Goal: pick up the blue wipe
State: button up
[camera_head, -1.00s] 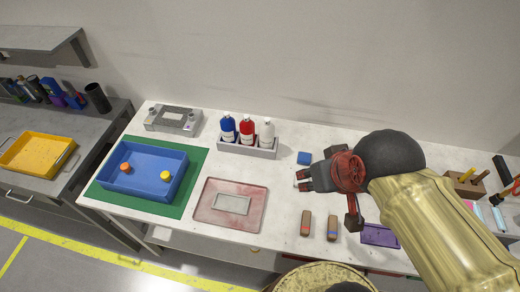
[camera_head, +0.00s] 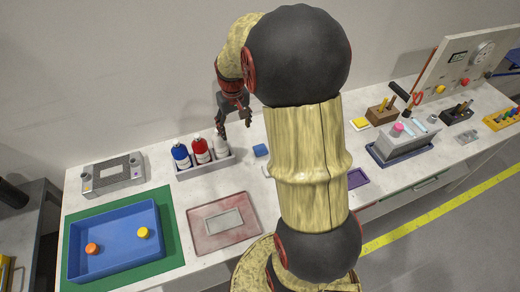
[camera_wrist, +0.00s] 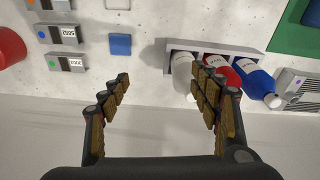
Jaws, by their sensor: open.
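The blue wipe (camera_head: 261,150) is a small flat blue square on the white worktop, right of the bottle rack. It also shows in the wrist view (camera_wrist: 120,44), left of the bottles, fully visible. My gripper (camera_head: 233,120) is raised near the white bottle, up and left of the wipe in the head view.
A rack (camera_head: 206,165) holds blue, red and white bottles close to my gripper. A red tray (camera_head: 240,245) and a blue bin (camera_head: 118,262) on a green mat lie to the left. A yellow square (camera_head: 360,124) and wooden blocks stand to the right.

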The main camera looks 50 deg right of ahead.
jog(key=m+g, duration=0.1)
send_over(260, 148)
jog(key=a, duration=0.1)
notch_tip(260, 148, down, 10)
jog(key=f, duration=0.2)
jog(key=d+f, duration=0.1)
jog(key=shift+s+f+m+y, duration=0.1)
jog(key=shift+f+m+y, duration=0.2)
jog(key=shift+f+y, duration=0.1)
notch_tip(260, 148, down, 6)
jog(key=shift+d+r+b, duration=0.1)
jog(key=shift+b, duration=0.25)
jog(key=c, duration=0.3)
jog(key=c, duration=0.7)
jog(key=shift+r, duration=0.1)
